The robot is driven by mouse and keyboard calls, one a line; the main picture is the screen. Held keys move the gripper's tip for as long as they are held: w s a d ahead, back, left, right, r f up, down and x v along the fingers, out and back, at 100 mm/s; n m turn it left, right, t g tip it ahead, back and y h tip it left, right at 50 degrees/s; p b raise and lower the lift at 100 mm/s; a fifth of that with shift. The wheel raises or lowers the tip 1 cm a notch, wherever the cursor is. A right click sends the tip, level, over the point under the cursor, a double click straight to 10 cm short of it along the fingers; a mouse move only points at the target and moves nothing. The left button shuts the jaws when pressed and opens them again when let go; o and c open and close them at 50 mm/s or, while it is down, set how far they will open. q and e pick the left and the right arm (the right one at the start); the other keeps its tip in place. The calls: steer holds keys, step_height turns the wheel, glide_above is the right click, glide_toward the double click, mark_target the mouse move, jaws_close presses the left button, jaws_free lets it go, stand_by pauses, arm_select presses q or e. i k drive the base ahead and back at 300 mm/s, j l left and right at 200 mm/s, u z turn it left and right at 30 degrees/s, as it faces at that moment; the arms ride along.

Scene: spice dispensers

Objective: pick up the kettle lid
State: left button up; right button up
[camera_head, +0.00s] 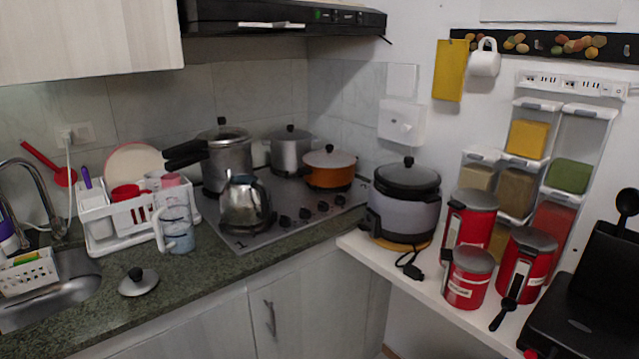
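A small round metal lid (138,284) with a black knob lies knob-up on the dark stone counter, between the sink and the counter's front edge. It looks like the kettle lid. The silvery metal kettle (244,207) with a dark handle stands on the front left part of the cooktop, to the right of the lid and farther back. Whether the kettle's top is uncovered is hard to tell at this size. Neither of my grippers shows in the head view, and nothing touches the lid.
A clear measuring jug (177,232) stands just behind and right of the lid. Behind it is a white dish rack (112,222). The sink (48,300) is left of the lid. Bare counter (205,280) lies to its right. Red canisters (467,282) stand on the right shelf.

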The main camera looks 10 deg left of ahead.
mark_target(138, 282)
steer(key=u, duration=1.45)
